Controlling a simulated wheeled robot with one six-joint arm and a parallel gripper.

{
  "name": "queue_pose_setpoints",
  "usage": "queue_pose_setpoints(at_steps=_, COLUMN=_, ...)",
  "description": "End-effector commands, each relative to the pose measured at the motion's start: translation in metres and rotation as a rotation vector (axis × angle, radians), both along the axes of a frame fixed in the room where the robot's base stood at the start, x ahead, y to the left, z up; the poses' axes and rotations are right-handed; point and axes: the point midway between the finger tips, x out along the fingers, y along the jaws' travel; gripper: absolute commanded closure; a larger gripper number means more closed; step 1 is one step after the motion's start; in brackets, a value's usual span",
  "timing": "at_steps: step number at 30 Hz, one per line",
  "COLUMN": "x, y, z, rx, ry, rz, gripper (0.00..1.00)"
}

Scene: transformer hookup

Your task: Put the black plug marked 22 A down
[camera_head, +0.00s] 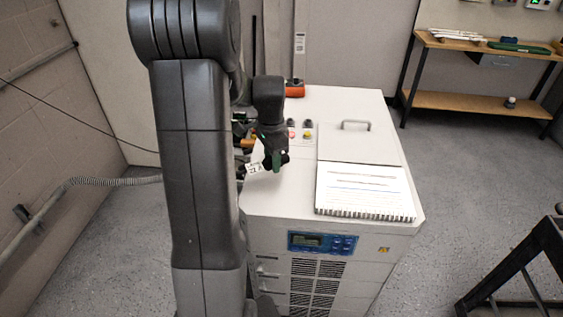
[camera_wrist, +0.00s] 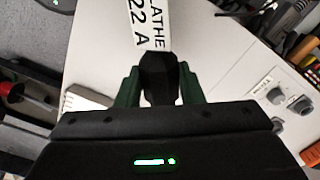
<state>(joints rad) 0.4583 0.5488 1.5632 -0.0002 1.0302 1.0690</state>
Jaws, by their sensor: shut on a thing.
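My gripper (camera_wrist: 160,88) is shut on the black plug (camera_wrist: 158,72), which sits between its green fingers in the wrist view. A white tag (camera_wrist: 146,28) reading "LATHE 22 A" extends from the plug. In the head view my gripper (camera_head: 272,162) is over the left part of the white cabinet's top (camera_head: 275,193), with the tag (camera_head: 254,165) hanging at its left. The plug is dark and mostly hidden by the gripper in that view. I cannot tell whether it touches the cabinet top.
A spiral notebook (camera_head: 364,191) lies on the cabinet's front right, near a metal handle (camera_head: 355,125). Knobs and buttons (camera_head: 300,130) and an orange item (camera_head: 294,89) are behind the gripper. The cabinet top in front of the gripper is clear. A wooden bench (camera_head: 475,103) stands at the back right.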

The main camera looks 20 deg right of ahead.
Motion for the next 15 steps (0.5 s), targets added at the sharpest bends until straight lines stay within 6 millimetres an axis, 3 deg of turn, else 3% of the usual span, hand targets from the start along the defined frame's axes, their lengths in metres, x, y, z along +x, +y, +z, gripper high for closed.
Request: queue_pose_setpoints(at_steps=15, x=0.0, y=0.0, z=-0.057, rx=0.0, ry=0.0, rz=0.001, gripper=0.96)
